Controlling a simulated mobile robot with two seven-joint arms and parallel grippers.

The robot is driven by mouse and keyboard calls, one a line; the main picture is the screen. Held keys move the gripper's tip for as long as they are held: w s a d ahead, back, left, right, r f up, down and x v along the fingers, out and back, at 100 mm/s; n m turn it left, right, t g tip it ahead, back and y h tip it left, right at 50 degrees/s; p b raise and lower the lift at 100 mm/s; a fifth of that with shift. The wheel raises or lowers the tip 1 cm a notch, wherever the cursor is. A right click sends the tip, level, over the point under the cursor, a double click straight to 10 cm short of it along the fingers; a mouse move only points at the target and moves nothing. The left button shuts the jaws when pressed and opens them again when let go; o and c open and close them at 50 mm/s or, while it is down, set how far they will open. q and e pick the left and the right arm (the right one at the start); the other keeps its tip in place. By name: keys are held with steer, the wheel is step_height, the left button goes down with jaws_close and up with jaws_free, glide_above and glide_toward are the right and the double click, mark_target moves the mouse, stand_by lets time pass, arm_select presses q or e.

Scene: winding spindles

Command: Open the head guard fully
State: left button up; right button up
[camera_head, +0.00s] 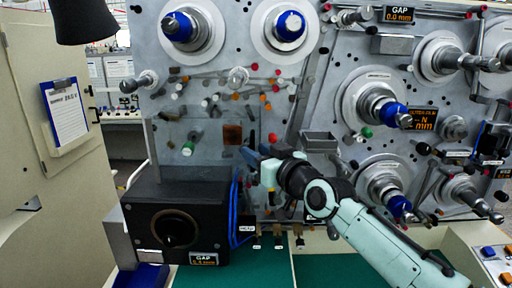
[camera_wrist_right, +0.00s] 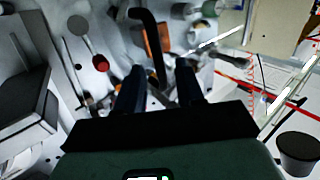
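The head guard appears to be the clear panel (camera_head: 165,150) in front of the small pegs and rollers on the upright machine plate. Its outline is faint, and I cannot tell how far open it is. My right gripper (camera_head: 250,158) reaches in front of the panel's lower right part, just below a brown square. In the right wrist view my right gripper (camera_wrist_right: 160,88) has its two dark fingers apart. A black bent bar (camera_wrist_right: 150,35), which looks like a handle, runs down into the gap between them. Contact cannot be made out. My left gripper is not in view.
A black box (camera_head: 178,222) with a round knob and gap display stands below the panel. Blue cables (camera_head: 236,205) hang beside it. Spindles with blue ends (camera_head: 380,108) project at right. A cabinet with a clipboard (camera_head: 65,115) stands at left.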

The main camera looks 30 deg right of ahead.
steer(key=shift+w, duration=0.5)
jaws_close()
steer(key=shift+a, duration=0.2)
